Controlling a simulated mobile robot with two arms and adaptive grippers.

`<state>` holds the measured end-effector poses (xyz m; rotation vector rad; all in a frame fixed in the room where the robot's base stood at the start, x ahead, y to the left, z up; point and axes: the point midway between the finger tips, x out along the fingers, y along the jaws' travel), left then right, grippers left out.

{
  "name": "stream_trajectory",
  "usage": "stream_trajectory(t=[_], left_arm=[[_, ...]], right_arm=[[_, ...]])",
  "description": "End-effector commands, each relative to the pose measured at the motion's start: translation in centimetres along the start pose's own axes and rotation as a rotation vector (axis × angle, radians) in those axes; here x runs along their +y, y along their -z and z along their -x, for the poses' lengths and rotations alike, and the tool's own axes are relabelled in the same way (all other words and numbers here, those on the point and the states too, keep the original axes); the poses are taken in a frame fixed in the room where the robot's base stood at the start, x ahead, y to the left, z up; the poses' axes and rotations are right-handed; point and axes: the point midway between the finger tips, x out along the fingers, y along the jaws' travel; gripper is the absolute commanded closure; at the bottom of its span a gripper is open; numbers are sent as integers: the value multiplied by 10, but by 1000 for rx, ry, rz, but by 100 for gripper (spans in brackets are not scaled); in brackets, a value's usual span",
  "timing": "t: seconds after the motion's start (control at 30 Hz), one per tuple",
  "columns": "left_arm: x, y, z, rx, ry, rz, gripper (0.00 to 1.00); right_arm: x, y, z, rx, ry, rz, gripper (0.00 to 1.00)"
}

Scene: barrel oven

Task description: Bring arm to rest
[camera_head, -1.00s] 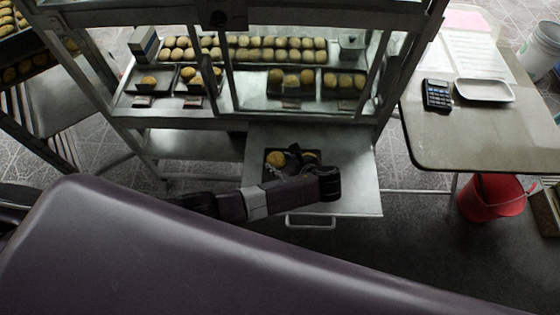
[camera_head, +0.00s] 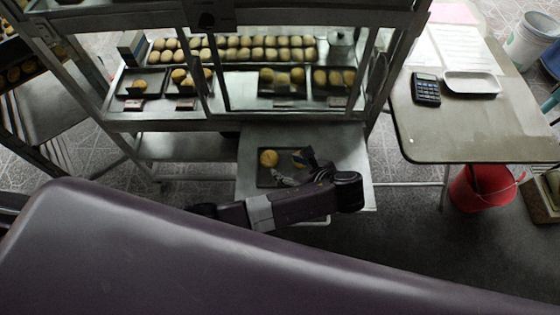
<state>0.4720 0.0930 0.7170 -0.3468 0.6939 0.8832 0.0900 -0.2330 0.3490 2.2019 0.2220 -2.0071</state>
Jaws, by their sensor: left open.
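My left arm reaches in from the left in the head view. Its gripper (camera_head: 298,167) is over the small dark tray (camera_head: 264,182) on the pulled-out metal shelf (camera_head: 345,150). The gripper is open. A round bun (camera_head: 268,158) lies on the tray, left of the gripper and apart from it. A second bun (camera_head: 299,157) lies near the fingers and is partly hidden by them. I cannot tell whether the fingers touch it. My right gripper does not show.
A glass display case (camera_head: 262,84) with several buns stands behind the shelf. A table (camera_head: 470,140) at the right holds a calculator (camera_head: 426,88) and a white tray (camera_head: 472,83). A red bucket (camera_head: 482,195) stands beneath it.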

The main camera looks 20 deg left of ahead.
Motion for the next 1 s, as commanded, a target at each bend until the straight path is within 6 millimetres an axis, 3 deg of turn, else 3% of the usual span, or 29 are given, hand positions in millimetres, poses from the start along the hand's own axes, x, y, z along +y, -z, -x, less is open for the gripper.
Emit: stream_trajectory(t=[0.2, 0.8, 0.87, 1.0], left_arm=[[0, 0, 20, 1, 1, -1, 50], [1, 1, 21, 4, -1, 3, 50], [4, 6, 21, 26, -3, 25, 50], [26, 34, 27, 188, -30, 211, 50]], right_arm=[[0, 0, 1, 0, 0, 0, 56], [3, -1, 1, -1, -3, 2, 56], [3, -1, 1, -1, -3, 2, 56], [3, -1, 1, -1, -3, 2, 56]])
